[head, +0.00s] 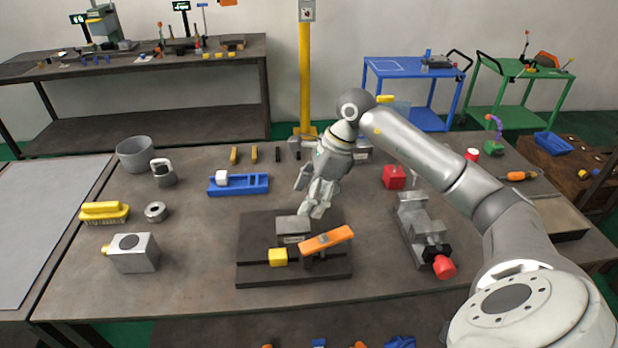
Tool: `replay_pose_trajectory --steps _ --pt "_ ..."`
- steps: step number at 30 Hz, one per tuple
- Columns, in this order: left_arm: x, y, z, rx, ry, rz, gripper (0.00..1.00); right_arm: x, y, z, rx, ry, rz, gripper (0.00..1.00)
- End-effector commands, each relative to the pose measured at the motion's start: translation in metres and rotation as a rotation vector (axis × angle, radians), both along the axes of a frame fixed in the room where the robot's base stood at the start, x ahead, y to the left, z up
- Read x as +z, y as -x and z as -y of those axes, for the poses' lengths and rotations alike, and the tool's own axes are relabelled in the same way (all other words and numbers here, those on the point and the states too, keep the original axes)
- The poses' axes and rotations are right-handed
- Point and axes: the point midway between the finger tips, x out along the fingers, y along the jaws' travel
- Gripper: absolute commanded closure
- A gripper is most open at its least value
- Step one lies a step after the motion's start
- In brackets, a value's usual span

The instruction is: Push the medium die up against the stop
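A dark base plate (255,223) lies at the middle of the bench. On it are a grey block (291,226), a yellow block (278,257) in front of it and an orange lever (327,239) to the right. I cannot tell for sure which part is the medium die or which is the stop. My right gripper (309,212) points down just above and behind the grey block; whether it touches the block is unclear. Its fingers overlap in this view, so their opening cannot be judged. My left gripper is not in view.
A grey vise with a red knob (444,267) stands to the right. A metal block (133,253), a ring (156,211) and a yellow brush (104,211) are at left. The bench front is clear.

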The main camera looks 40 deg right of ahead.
Motion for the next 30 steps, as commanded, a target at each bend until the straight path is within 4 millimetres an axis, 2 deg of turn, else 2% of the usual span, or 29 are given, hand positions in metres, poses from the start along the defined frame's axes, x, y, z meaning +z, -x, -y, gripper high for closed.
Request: replay_pose_trajectory --steps 7,13,21,30 --pt "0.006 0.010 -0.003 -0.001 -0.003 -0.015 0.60 -0.014 -0.002 -0.005 -0.033 -0.018 -0.014 0.40" --pt "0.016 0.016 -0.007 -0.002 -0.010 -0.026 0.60 -0.047 -0.008 -0.018 -0.032 -0.018 -0.016 0.40" --pt "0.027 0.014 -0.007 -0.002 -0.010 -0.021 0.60 -0.085 -0.017 -0.031 -0.033 -0.017 -0.013 0.40" --pt "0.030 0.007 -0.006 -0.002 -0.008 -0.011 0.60 -0.100 -0.020 -0.035 -0.031 -0.014 -0.011 0.40"
